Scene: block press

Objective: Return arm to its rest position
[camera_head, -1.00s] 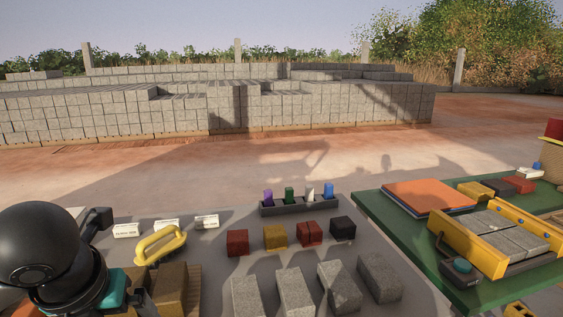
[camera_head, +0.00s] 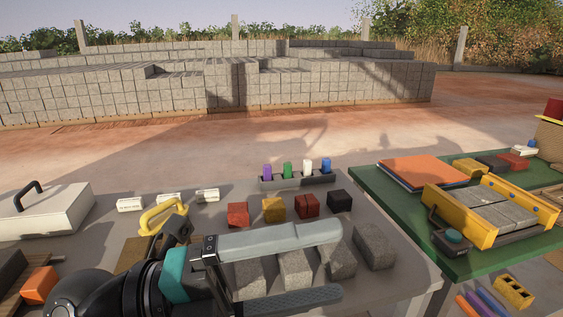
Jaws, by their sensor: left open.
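My left gripper (camera_head: 337,262) reaches in from the lower left of the head view. Its two long grey fingers are spread wide apart and point right, with a teal band at its base. It is open, and I see nothing gripped in it. In the picture, the fingers overlap several grey blocks (camera_head: 373,247) on the grey table (camera_head: 225,220) and partly hide them. I cannot tell how high the gripper is above them. My right gripper is not in view.
Behind the fingers stand red (camera_head: 238,215), yellow (camera_head: 273,210) and black (camera_head: 340,201) blocks. A yellow-handled tool (camera_head: 162,216) and a grey case (camera_head: 45,212) are to the left. A green table (camera_head: 395,205) with a yellow-sided press (camera_head: 463,219) stands right.

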